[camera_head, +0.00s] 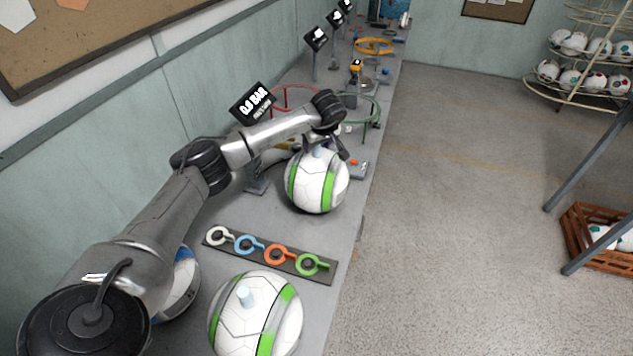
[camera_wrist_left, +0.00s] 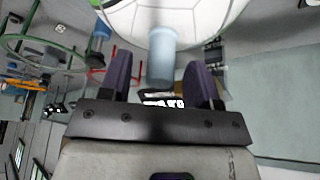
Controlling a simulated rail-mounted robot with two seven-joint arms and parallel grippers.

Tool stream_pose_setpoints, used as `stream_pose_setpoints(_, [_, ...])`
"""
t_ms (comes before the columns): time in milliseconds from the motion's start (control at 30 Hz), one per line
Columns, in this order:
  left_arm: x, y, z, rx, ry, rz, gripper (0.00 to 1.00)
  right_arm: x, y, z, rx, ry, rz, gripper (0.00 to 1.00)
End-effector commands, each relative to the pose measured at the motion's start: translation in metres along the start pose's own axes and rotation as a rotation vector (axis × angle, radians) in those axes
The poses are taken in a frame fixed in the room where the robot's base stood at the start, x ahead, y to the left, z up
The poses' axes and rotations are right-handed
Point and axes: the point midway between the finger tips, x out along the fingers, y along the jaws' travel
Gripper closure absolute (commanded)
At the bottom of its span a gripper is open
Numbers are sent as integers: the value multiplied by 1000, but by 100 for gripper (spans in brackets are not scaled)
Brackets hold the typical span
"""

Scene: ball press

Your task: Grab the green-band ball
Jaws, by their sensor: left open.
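A white ball with green bands (camera_head: 316,185) sits on the grey bench under my left gripper (camera_head: 330,148). A second white ball with green bands (camera_head: 248,322) and a light-blue plug on top sits at the near end of the bench. In the wrist view the ball (camera_wrist_left: 190,14) fills the top edge, and its light-blue plug (camera_wrist_left: 162,55) shows between the two dark fingers of my left gripper (camera_wrist_left: 161,82). The fingers are open, with gaps on both sides of the plug. My right gripper is not in view.
A dark strip with white, blue, orange and green rings (camera_head: 268,253) lies between the two balls. A blue-marked ball (camera_head: 183,284) is partly hidden behind my left arm. A display (camera_head: 252,103), a red ring stand (camera_head: 296,91) and a green ring stand (camera_head: 368,103) stand farther along the bench.

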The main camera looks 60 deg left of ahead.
Motion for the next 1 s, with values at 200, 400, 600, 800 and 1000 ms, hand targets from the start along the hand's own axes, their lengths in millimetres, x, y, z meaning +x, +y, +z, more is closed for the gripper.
stream_pose_setpoints(200, [20,0,0,-1,0,0,43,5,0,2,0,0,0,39])
stream_pose_setpoints(400, [22,0,0,0,0,0,43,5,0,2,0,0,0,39])
stream_pose_setpoints(600, [22,0,0,0,0,0,54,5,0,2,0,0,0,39])
stream_pose_setpoints(800, [22,0,0,0,0,0,73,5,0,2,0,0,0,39])
stream_pose_setpoints(1000, [22,0,0,0,0,-1,92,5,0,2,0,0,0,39])
